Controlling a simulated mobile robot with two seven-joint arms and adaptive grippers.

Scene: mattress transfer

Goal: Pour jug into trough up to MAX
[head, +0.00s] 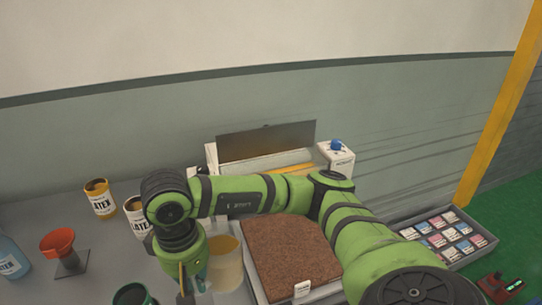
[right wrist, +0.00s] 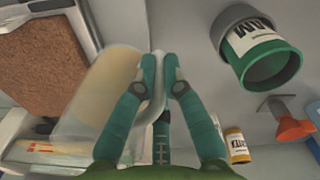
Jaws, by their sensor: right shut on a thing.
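A translucent jug (head: 226,262) with tan liquid in it stands out beside the left edge of the brown slab in the head view. It also shows large in the right wrist view (right wrist: 98,95). My right gripper (right wrist: 160,68) is shut on the jug at its handle side; in the head view its fingers (head: 187,290) are partly hidden by my own wrist. I cannot tell whether the jug touches the table. A white-walled unit with a dark upright panel (head: 266,141) stands at the back; I cannot make out a trough or MAX mark. My left gripper is not in view.
A brown slab (head: 285,255) lies in a tray right of the jug. Latex cans (head: 100,200), a red funnel (head: 59,243), a blue bottle (head: 9,258) and a green-rimmed can (head: 133,295) stand left. A tray of small cards (head: 444,235) is right.

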